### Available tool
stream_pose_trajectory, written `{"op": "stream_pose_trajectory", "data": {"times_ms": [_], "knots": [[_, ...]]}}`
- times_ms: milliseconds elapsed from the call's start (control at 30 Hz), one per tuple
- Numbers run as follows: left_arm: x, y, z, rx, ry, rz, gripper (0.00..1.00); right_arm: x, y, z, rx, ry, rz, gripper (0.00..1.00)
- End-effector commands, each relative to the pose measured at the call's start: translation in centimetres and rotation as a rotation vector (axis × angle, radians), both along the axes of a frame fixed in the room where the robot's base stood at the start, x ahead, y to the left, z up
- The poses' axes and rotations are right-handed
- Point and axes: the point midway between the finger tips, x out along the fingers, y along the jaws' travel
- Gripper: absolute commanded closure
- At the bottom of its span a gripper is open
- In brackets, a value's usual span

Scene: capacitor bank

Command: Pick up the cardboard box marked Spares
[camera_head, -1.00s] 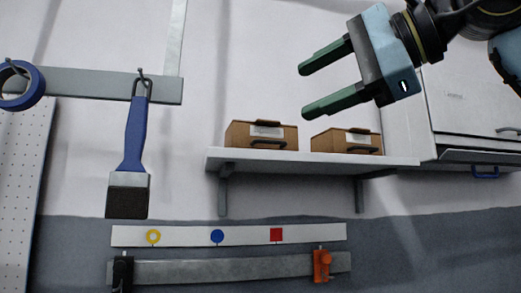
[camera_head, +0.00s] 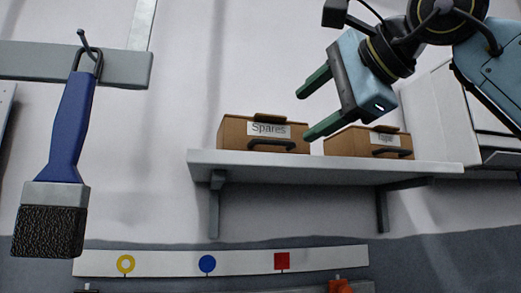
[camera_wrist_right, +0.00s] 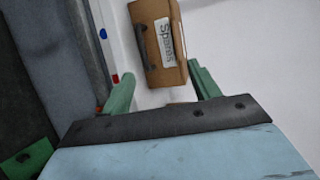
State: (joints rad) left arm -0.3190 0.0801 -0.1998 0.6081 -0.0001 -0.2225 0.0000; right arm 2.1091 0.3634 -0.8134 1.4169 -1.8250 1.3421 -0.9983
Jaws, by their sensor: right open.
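The cardboard box marked Spares (camera_head: 235,134) sits upright on the left part of the wall shelf (camera_head: 320,165). It has a white label and a dark handle on its front. My right gripper (camera_head: 302,115) is open and empty, above and to the right of the Spares box, apart from it. In the right wrist view the Spares box (camera_wrist_right: 172,62) shows beyond and between the two green fingers (camera_wrist_right: 160,88), its label readable sideways. My left gripper is not in view.
A second cardboard box labelled Tape (camera_head: 345,142) stands right of the Spares box on the same shelf, close beneath my gripper. A blue brush (camera_head: 70,125) hangs at the left. A white strip with coloured marks (camera_head: 165,264) is on the wall below the shelf.

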Motion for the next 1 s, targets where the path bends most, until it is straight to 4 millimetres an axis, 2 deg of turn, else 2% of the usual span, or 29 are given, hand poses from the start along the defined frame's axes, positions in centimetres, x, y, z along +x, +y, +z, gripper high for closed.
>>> {"op": "stream_pose_trajectory", "data": {"times_ms": [100, 233, 500, 700, 933, 1000], "knots": [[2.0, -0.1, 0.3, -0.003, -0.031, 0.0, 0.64, 0.4, 0.4, -0.1, 0.0, 0.001, 0.001, 0.39], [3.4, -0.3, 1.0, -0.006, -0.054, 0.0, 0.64, 1.3, 1.3, -0.2, -0.002, 0.002, 0.001, 0.39], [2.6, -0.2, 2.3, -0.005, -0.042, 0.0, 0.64, 3.9, 3.6, -0.9, -0.001, 0.003, 0.001, 0.39], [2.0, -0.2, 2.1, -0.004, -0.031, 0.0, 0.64, 4.0, 3.6, -1.0, 0.0, 0.001, 0.001, 0.39], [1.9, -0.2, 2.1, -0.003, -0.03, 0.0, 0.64, 3.9, 3.6, -1.0, 0.0, 0.001, 0.001, 0.69], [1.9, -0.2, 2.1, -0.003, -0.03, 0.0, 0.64, 3.9, 3.6, -1.0, 0.0, 0.001, 0.001, 0.71]]}}
